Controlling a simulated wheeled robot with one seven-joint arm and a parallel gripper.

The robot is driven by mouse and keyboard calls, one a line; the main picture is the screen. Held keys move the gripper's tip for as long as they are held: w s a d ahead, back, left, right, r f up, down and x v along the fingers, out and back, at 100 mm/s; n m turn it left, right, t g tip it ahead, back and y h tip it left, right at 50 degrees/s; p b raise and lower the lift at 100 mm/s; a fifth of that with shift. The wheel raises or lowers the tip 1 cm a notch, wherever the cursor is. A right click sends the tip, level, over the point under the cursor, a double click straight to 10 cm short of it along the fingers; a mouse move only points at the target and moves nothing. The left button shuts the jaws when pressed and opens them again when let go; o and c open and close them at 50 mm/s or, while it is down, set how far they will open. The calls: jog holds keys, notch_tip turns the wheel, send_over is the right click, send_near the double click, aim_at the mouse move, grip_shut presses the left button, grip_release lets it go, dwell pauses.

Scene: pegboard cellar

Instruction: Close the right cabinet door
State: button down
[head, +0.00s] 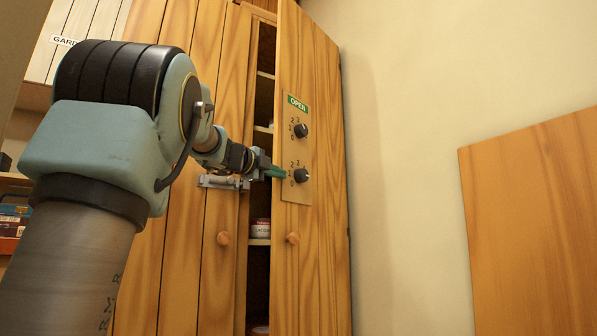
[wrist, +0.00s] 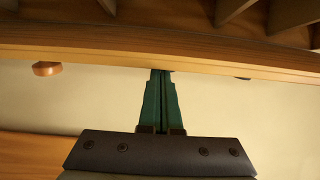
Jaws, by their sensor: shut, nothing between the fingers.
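The right cabinet door (head: 320,215) is wooden and stands ajar, hinged on its right side. A dark gap with shelves shows between it and the left door (head: 180,245). Its face carries a green OPEN label (head: 298,104), two black dials and a round wooden knob (head: 292,238). My gripper (head: 280,172) is shut and empty, with teal fingers at the free edge of the right door, near the lower dial (head: 301,176). In the wrist view the fingertips (wrist: 162,72) meet the door's edge (wrist: 230,62); I cannot tell whether they touch it.
A metal latch (head: 222,182) sits on the left door below my wrist. A can (head: 261,228) stands on a shelf inside. A wooden panel (head: 530,220) stands at the right. Bare wall lies between it and the cabinet.

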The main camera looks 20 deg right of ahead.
jog(key=w+a+p, duration=0.6)
jog(key=w, duration=0.4)
jog(key=shift+w+a, duration=0.25)
jog(key=shift+w, duration=0.1)
